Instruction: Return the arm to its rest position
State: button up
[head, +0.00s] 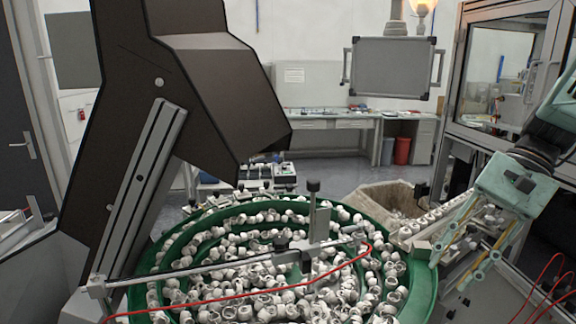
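My arm, in pale teal with a dark wrist joint, comes in from the right edge of the head view. My gripper (449,274) points down and to the left, over the right rim of the green bowl feeder (424,290). Its two long fingers are spread apart, and I see nothing held between them. White caps show behind and near the fingers. Whether the fingertips touch anything is hard to tell from this view.
The bowl is full of loose white caps (290,300). A metal bar with a red hose (230,300) crosses it. A large dark hopper (190,75) stands at the left. A bin (385,198) lies behind the bowl, and a glazed cabinet (505,70) stands at the right.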

jog(key=s+a+r+n+t+h, duration=0.1)
jog(key=s+a+n+t+h, duration=0.1)
jog(key=s+a, duration=0.2)
jog(key=s+a+r+n+t+h+b, duration=0.1)
jog(key=s+a+r+n+t+h, duration=0.1)
jog(key=s, duration=0.8)
jog(key=s+a+r+n+t+h+b, duration=0.1)
jog(key=s+a+n+h, duration=0.1)
jog(key=s+a+n, duration=0.2)
jog(key=shift+s+a+r+t, duration=0.4)
jog(key=shift+s+a, duration=0.75)
jog(key=shift+s, duration=0.8)
jog(key=shift+d, duration=0.1)
